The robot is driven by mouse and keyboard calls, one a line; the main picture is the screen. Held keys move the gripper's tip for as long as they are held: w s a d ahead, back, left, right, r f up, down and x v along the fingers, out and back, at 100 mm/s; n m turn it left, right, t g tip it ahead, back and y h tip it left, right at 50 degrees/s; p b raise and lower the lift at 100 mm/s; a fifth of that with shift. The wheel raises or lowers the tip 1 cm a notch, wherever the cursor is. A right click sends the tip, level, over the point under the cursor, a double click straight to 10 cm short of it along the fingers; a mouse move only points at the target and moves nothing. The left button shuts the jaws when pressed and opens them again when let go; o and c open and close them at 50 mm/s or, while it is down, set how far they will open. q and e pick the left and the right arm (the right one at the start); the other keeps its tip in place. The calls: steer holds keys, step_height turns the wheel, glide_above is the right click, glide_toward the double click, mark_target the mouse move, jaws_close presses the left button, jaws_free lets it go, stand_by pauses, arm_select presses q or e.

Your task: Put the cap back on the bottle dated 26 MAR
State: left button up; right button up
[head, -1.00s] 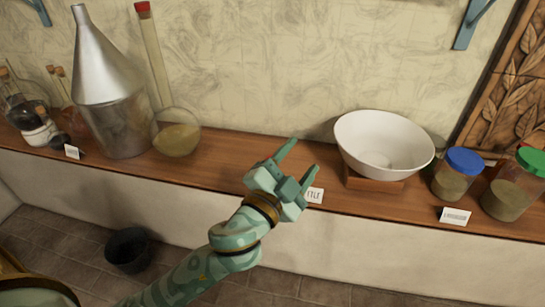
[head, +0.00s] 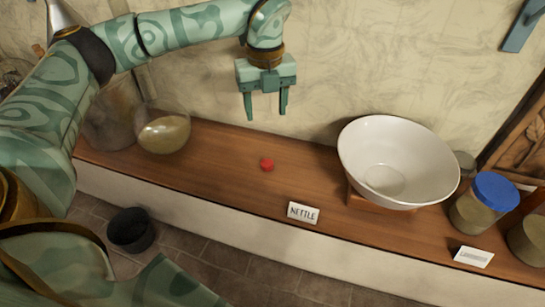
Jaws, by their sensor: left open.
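A small red cap (head: 267,165) lies on the wooden counter (head: 225,155), left of the white bowl. My left gripper (head: 267,116) is open and empty, its fingers pointing down above and behind the cap in the picture, apart from it. No date reading 26 MAR is legible on any vessel. A jar with a blue lid (head: 494,191) stands right of the bowl. A round-bottomed flask (head: 163,130) with yellowish liquid stands at the left; my left arm hides the top of its neck. My right gripper is not in view.
The white bowl (head: 360,160) sits on a wooden block. A NETTLE card (head: 303,213) stands at the counter's front edge, and another card (head: 474,257) is at the right. Another jar (head: 527,240) is cut off at the right edge. A dark bucket (head: 130,230) is on the floor.

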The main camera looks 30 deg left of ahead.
arm_select(q)
glide_above(267, 163)
step_height(267, 163, down, 11)
steer(key=shift+f+b, duration=0.1)
steer(key=shift+b, duration=0.35)
stand_by(0.3)
step_height(267, 163, down, 5)
steer(key=shift+w+f, duration=0.1)
stand_by(0.4)
steer(key=c, duration=1)
